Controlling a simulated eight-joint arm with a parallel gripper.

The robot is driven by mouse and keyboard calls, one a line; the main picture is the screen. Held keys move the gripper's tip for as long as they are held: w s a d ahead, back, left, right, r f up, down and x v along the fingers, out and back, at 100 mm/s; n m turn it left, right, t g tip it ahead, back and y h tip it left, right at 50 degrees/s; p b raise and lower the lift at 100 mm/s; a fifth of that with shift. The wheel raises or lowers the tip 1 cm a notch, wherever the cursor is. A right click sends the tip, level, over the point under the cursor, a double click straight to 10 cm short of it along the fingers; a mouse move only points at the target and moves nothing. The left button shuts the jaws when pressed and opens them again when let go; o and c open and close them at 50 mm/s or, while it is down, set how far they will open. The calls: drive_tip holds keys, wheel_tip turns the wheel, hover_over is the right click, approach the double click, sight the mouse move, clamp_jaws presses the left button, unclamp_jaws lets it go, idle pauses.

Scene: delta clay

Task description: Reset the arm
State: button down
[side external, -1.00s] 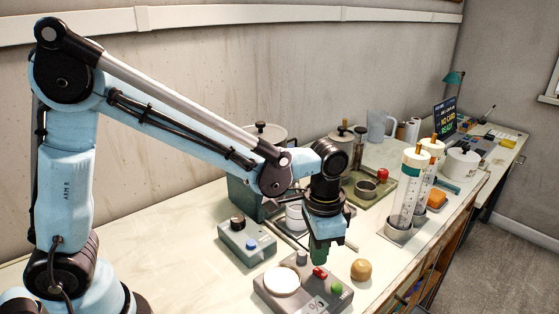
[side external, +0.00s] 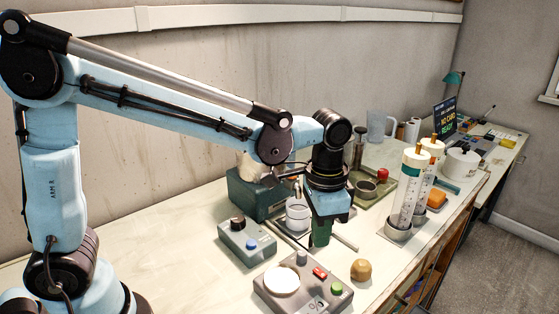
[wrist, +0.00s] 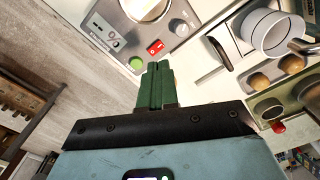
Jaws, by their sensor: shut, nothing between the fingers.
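My gripper (side external: 320,234) points down above the bench, behind the grey control box in the side view. Its green fingers are together with nothing between them, and they also show in the wrist view (wrist: 156,72). The grey control box (side external: 322,303) has a round white plate (side external: 282,281), a red switch (side external: 320,273) and a green button (side external: 336,289). In the wrist view the red switch (wrist: 155,47) and green button (wrist: 136,63) lie just beyond the fingertips. The gripper looks clear of the box.
A tan ball-shaped knob (side external: 361,269) stands right of the control box. A smaller box with a blue button (side external: 251,245) is at left. A white cup (side external: 298,216) stands behind the gripper. Tall clear cylinders (side external: 408,200) stand at right. The front left bench (side external: 150,262) is bare.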

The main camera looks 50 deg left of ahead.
drive_tip(key=s+a+r+n+t, duration=0.1)
drive_tip(key=s+a+n+t, duration=0.2)
drive_tip(key=a, duration=0.3)
drive_tip(key=s+a+r+n+t, duration=0.1)
drive_tip(key=s+a+n+t, duration=0.2)
drive_tip(key=a, duration=0.4)
drive_tip(key=shift+s+r+t, duration=0.3)
drive_tip(key=shift+s+t, duration=0.3)
drive_tip(key=w+d+r+g, duration=0.2)
drive_tip(key=w+d+g, duration=0.1)
drive_tip(key=d, duration=0.4)
drive_tip(key=w+d+r+g, duration=0.2)
drive_tip(key=w+d+g, duration=0.2)
drive_tip(key=d, duration=0.3)
drive_tip(key=shift+w+d+r, duration=0.15)
drive_tip(key=shift+d+r, duration=0.1)
drive_tip(key=shift+d, duration=0.05)
